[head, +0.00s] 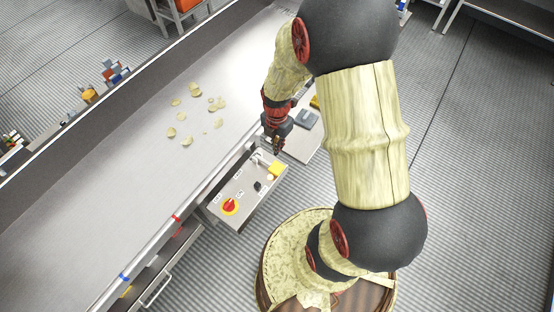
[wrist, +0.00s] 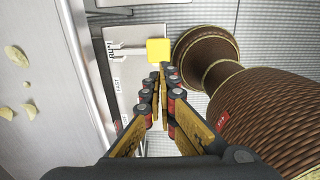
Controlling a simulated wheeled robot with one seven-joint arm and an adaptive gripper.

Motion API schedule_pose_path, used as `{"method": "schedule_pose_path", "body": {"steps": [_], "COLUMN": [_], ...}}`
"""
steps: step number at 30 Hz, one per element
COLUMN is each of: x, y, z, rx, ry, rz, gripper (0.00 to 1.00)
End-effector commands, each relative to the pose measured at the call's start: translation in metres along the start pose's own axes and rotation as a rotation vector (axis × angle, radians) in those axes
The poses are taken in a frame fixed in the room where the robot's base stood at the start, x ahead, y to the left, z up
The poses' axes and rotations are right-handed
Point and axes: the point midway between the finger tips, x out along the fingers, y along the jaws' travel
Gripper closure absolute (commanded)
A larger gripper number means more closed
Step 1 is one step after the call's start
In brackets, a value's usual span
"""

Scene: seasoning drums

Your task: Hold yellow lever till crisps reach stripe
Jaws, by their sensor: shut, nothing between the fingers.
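The yellow lever (head: 274,170) has a block-shaped yellow knob on a pale metal arm, at the far end of the grey control panel (head: 240,207). In the wrist view the yellow knob (wrist: 158,50) is just beyond my fingertips. My gripper (head: 277,150) is above and beside the lever, and the head view does not show any contact. In the wrist view my gripper (wrist: 162,72) has its fingers drawn together with nothing between them. Several crisps (head: 186,140) lie scattered on the metal conveyor surface (head: 110,190). A red stripe (head: 176,217) and a blue stripe (head: 124,276) mark the conveyor's near rail.
A red knob on a yellow disc (head: 230,206) and small black and white controls are on the panel. My base stands to the right of the panel. A drawer-like metal box (head: 158,287) is below the rail. Coloured items (head: 92,95) stand beyond the conveyor's far wall.

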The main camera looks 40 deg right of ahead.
Motion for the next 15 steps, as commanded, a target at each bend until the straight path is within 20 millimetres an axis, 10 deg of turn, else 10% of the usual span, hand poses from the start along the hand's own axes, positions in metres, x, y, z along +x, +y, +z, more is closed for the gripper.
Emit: {"method": "schedule_pose_path", "body": {"steps": [15], "x": [0.089], "y": [-0.001], "z": [-0.001], "rx": [0.001], "ry": [0.003], "rz": [-0.004], "gripper": [1.0]}}
